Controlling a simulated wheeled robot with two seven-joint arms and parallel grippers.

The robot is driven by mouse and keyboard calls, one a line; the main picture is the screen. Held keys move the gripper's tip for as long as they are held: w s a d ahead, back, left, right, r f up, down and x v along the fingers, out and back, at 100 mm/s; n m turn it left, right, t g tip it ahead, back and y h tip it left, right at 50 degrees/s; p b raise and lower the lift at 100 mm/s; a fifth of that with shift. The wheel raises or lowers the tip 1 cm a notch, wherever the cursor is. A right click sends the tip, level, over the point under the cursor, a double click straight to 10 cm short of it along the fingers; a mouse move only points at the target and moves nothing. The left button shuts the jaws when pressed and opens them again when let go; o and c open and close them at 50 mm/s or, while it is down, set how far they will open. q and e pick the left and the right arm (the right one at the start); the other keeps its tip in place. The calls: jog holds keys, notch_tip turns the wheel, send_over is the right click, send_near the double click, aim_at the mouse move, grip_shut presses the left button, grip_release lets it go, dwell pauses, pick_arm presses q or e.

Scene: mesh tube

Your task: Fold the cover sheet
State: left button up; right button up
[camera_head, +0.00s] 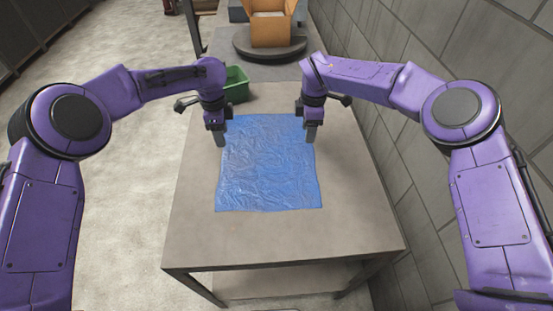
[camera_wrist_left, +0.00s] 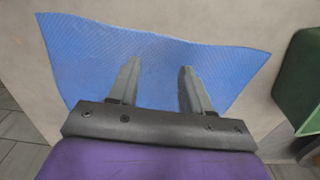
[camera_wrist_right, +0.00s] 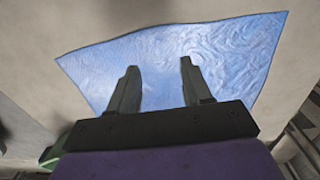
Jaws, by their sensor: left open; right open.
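The blue cover sheet (camera_head: 268,170) lies spread out and wrinkled on the table, roughly square. It also shows in the left wrist view (camera_wrist_left: 155,65) and in the right wrist view (camera_wrist_right: 175,65). My left gripper (camera_head: 221,143) is at the sheet's far left edge, pointing down, with its fingers apart (camera_wrist_left: 160,72). My right gripper (camera_head: 310,138) is at the far right edge, pointing down, with its fingers apart (camera_wrist_right: 158,70). No sheet is visibly gripped between either pair of fingers. Whether the fingertips touch the sheet I cannot tell.
The grey table (camera_head: 345,225) has clear room in front of the sheet. A green bin (camera_head: 236,83) stands behind my left gripper. A cardboard box (camera_head: 270,25) sits on a dark round stand (camera_head: 243,48) farther back. A block wall (camera_head: 440,50) runs along the right.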

aim_at(226, 156)
pick_arm(q)
notch_tip(226, 156, down, 7)
jog(key=shift+w+d, duration=0.1)
pick_arm(e)
notch_tip(226, 156, down, 7)
jog(key=shift+w+d+f, duration=0.1)
pick_arm(q)
jog(key=shift+f, duration=0.25)
pick_arm(e)
jog(key=shift+f, duration=0.2)
jog(key=shift+a, duration=0.2)
pick_arm(q)
jog(key=shift+a, duration=0.2)
jog(key=shift+f, duration=0.15)
pick_arm(e)
jog(key=shift+f, duration=0.15)
pick_arm(q)
grip_shut()
pick_arm(e)
grip_shut()
